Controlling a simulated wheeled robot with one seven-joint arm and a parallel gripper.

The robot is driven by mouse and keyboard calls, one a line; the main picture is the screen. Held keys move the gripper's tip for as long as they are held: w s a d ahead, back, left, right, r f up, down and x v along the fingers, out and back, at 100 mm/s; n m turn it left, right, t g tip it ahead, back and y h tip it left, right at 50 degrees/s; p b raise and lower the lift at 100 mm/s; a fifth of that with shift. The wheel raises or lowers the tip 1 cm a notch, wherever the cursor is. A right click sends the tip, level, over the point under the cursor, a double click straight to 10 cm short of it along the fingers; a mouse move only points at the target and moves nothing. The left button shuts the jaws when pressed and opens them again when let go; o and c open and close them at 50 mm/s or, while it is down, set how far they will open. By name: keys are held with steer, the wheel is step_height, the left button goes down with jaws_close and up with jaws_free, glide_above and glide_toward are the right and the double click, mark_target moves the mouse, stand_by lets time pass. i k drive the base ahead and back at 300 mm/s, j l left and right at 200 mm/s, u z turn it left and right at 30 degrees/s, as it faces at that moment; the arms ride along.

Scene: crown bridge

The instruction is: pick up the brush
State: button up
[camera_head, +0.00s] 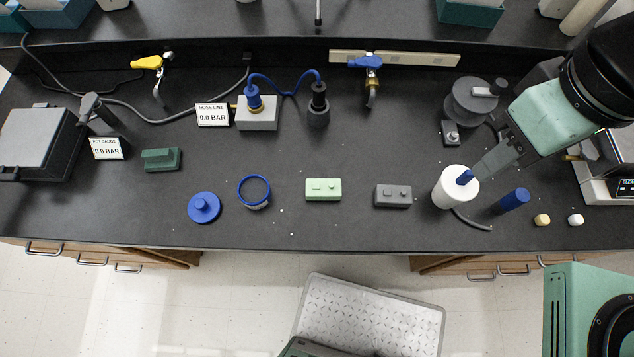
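A blue piece (465,177) shows at the top of a white round container (452,191) on the right of the bench. It may be the brush's handle; the rest of it is hidden. My gripper (482,172) reaches in from the upper right, with its grey fingers right beside the blue piece. I cannot tell whether they touch it or how far apart they are. A separate blue cylinder (514,199) is just right of the container; I cannot tell whether it is part of a brush.
A grey cable end curves below the container. A grey block (393,196) and a green block (323,190) lie to the left. Two small knobs, tan (542,220) and white (575,220), lie to the right. A grey spool (473,103) stands behind. The bench's front edge is close.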

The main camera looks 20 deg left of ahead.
mark_target(466, 177)
steer(key=j+z, duration=0.6)
steer(key=z, duration=0.25)
steer(key=k+j+z, duration=0.15)
steer(key=j+z, duration=0.25)
steer(key=l, duration=0.1)
